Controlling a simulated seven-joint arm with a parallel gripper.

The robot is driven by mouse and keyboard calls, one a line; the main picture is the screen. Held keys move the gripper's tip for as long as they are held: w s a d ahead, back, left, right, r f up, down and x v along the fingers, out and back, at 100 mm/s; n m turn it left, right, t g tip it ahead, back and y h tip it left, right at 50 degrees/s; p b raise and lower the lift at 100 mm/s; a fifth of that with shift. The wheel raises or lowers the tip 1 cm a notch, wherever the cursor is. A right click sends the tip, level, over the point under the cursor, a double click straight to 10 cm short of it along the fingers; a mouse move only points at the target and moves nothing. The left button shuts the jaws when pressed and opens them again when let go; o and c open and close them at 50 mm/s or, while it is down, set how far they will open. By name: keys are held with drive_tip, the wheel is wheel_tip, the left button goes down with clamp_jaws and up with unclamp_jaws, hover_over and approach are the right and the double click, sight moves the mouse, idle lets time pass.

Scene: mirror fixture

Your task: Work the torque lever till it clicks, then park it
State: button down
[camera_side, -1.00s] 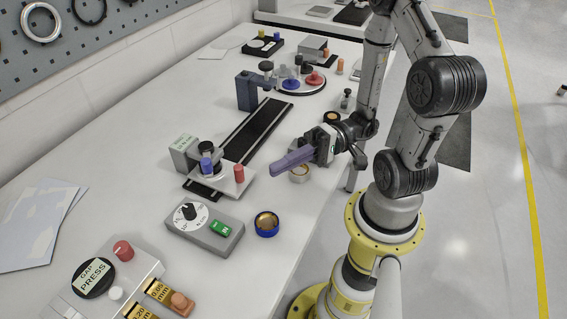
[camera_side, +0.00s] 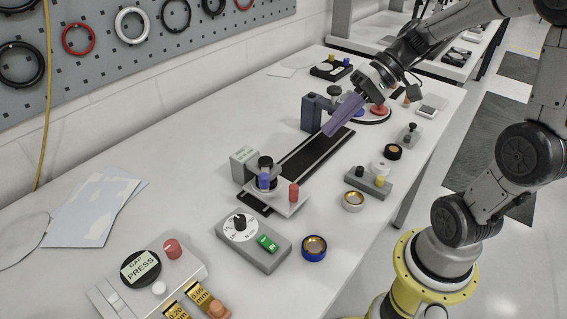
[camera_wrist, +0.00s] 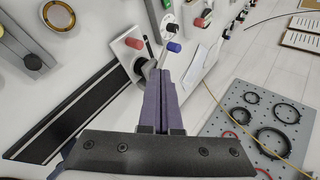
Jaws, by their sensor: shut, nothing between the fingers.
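My gripper (camera_side: 328,133) has long purple fingers pressed together and empty. In the side view it hangs above the far part of the black rail (camera_side: 302,160), close to the blue-grey post (camera_side: 310,113). The wrist view shows the shut fingers (camera_wrist: 160,73) pointing toward the fixture at the rail's near end. That fixture (camera_side: 283,203) carries a black knob (camera_side: 265,162), a blue handle (camera_side: 264,181) and a red handle (camera_side: 294,192). I cannot tell which part is the torque lever, or whether the fingers touch anything.
A grey dial box (camera_side: 262,248) with a green switch, a blue-rimmed dish (camera_side: 314,248) and a small block with knobs (camera_side: 368,184) stand nearby. A round tray (camera_side: 372,117) lies behind the gripper.

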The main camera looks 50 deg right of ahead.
hover_over(290, 187)
drive_tip(key=s+d, duration=0.1)
drive_tip(key=d, duration=0.1)
wheel_tip(290, 187, down, 7)
drive_tip(key=shift+a, duration=0.1)
drive_tip(key=shift+w+a+r, duration=0.15)
drive_tip(key=shift+w+a, duration=0.4)
drive_tip(key=shift+a, duration=0.35)
drive_tip(key=shift+w+a, duration=0.35)
drive_tip(key=shift+a, duration=0.3)
